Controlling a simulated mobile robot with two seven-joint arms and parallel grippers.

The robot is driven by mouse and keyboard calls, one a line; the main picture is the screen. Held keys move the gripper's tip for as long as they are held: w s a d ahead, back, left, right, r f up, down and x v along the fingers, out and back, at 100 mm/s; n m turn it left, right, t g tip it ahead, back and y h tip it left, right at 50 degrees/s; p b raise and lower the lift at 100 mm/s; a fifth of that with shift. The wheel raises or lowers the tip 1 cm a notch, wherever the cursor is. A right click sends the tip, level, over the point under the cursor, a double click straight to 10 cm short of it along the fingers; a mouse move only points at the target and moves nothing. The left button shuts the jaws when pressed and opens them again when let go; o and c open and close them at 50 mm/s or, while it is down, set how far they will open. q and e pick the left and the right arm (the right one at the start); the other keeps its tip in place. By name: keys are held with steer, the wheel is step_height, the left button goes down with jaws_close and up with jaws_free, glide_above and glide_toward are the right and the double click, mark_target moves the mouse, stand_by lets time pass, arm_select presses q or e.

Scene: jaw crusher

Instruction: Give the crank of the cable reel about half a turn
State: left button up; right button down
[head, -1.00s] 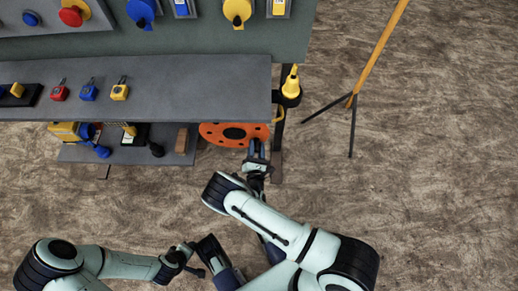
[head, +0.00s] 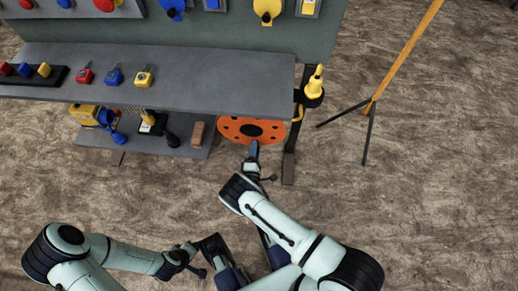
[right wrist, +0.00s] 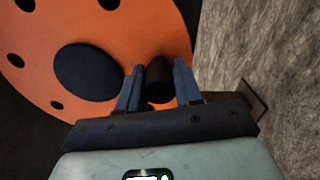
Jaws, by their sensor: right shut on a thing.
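The cable reel is an orange disc with a dark round hub and dark holes (head: 233,127), below the right end of the grey bench. It fills the upper left of the right wrist view (right wrist: 110,45). Its crank handle, a short dark cylinder (right wrist: 160,72), stands out from the disc beside the hub. My right gripper (right wrist: 157,84) is shut on the handle, one blue finger on each side. In the head view my right gripper (head: 254,150) is at the reel's lower edge and hides the handle. My left gripper (head: 192,258) is low in the head view, away from the reel; its jaws are unclear.
The grey bench top (head: 200,80) overhangs the reel. A dark bench leg (head: 289,165) stands close right of it. A wooden block (head: 197,133) lies on the lower shelf (head: 180,148) to the left. A yellow pole on a tripod (head: 372,105) stands right. The floor in front is open.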

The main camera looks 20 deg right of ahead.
steer(key=shift+w+a+m, duration=0.55)
steer(key=shift+a+m, duration=0.2)
steer(key=shift+m, duration=0.35)
steer(key=c, duration=0.8)
jaws_free()
steer(key=shift+f, duration=0.1)
steer(key=shift+c, duration=0.2)
